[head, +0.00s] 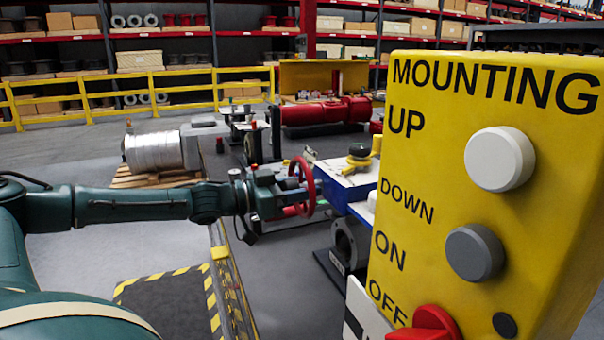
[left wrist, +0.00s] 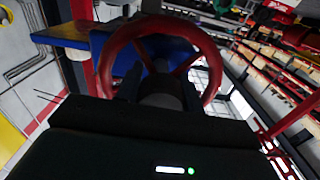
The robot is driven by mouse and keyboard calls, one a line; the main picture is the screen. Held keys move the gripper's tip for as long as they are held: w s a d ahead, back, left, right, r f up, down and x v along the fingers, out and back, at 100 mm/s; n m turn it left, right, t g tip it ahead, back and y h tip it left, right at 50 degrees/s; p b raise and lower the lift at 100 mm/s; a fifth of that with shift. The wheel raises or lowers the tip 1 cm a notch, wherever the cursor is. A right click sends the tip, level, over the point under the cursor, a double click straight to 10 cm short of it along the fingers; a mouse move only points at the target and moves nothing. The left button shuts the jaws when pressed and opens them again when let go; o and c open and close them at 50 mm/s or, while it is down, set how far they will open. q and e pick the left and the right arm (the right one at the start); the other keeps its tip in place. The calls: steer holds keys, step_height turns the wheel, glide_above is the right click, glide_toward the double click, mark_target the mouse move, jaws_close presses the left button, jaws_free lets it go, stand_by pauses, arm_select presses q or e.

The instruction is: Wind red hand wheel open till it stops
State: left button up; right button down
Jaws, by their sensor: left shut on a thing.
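The red hand wheel (head: 303,186) stands upright near the middle of the head view, at the end of my left arm. In the left wrist view the red hand wheel (left wrist: 117,57) fills the upper middle, with its spokes and a dark hub facing the camera. My left gripper (head: 290,190) is at the wheel and shut on it. In the left wrist view the dark fingers (left wrist: 160,92) reach to the hub area; their exact contact is hard to see in the dark. My right gripper is not in view.
A large yellow control box (head: 420,190) with buttons and a red knob fills the right foreground. A blue bench (head: 345,188) stands behind the wheel. A yellow railing (head: 180,88) and shelves line the back. Open grey floor (head: 80,255) lies at left.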

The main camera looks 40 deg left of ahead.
arm_select(q)
steer(key=shift+r+n+p, duration=0.3)
steer(key=shift+n+p, duration=0.6)
steer(key=shift+p, duration=0.3)
steer(key=shift+n+p, duration=0.8)
steer(key=shift+p, duration=0.35)
steer(key=n+p, duration=0.1)
steer(key=p, duration=0.2)
steer(key=shift+f+n, duration=0.2)
steer(key=shift+n, duration=0.2)
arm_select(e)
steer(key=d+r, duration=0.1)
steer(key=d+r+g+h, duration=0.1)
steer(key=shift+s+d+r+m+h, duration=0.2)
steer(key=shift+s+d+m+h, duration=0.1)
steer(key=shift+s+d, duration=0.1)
arm_select(q)
steer(key=shift+f+n, duration=0.15)
steer(key=shift+n, duration=0.15)
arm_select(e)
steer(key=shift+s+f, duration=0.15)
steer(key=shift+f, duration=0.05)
arm_select(q)
steer(key=o, duration=0.7)
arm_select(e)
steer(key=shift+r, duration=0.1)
